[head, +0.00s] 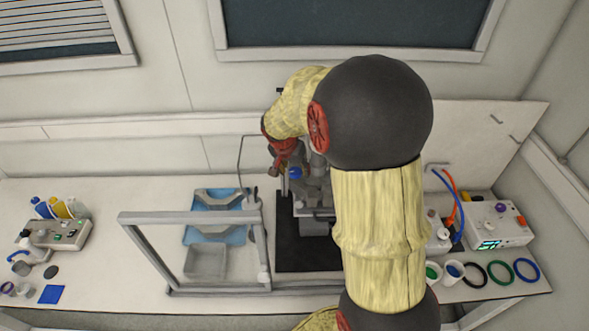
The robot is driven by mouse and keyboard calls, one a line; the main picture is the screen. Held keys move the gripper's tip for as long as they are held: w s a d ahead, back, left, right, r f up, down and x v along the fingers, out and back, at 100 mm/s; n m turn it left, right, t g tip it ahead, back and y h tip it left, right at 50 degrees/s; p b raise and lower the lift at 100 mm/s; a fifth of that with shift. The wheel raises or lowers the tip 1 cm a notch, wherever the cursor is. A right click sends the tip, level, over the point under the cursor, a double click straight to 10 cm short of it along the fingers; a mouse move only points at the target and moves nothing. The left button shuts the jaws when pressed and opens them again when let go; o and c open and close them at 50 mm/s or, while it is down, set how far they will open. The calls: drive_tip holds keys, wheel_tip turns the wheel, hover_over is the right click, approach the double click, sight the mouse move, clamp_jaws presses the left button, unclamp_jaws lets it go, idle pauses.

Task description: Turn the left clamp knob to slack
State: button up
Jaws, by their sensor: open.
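The pressure reactor (313,190) is a grey metal vessel on a black mat in the middle of the bench. A blue knob (295,173) shows on its left side, and I take it for the left clamp knob. My arm covers the reactor's right side, so any other clamp knob is hidden. My gripper (276,168) is at the reactor's upper left, close to the blue knob. It is open, with nothing seen between its fingers. The picture is too small to tell whether it touches the knob.
A grey frame (190,217) stands left of the reactor, near a blue tray (215,234) and a grey bin (206,261). A control box (60,234) is at the far left. A white console (497,225) and coloured rings (499,273) are at the right.

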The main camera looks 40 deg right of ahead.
drive_tip(key=v, duration=1.2)
